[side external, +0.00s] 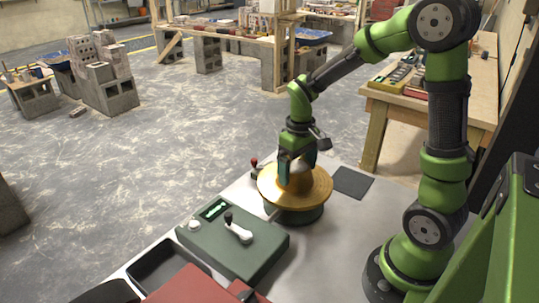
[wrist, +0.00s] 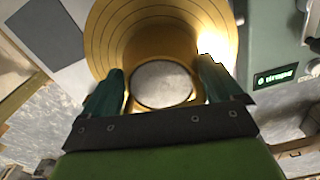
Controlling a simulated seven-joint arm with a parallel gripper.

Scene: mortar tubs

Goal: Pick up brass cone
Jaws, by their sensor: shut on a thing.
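The brass cone (side external: 310,186) has a wide, ringed golden flange and a narrower upper neck. It sits on a dark green round base (side external: 296,215) on the pale worktop. In the wrist view the cone (wrist: 112,30) shows its ringed flange and a round, pale grey top between the fingers. My gripper (side external: 295,168) comes down from above and is shut on the cone's neck, one green finger on each side. In the wrist view my gripper (wrist: 160,88) spans the neck. I cannot tell whether the cone is lifted off the base.
A green control box (side external: 232,240) with a small display and a white-and-black lever stands left of the cone. A red-knobbed lever (side external: 254,165) is behind it. A dark square pad (side external: 352,182) lies to the right. A black tray (side external: 165,268) and red box (side external: 200,288) are in front.

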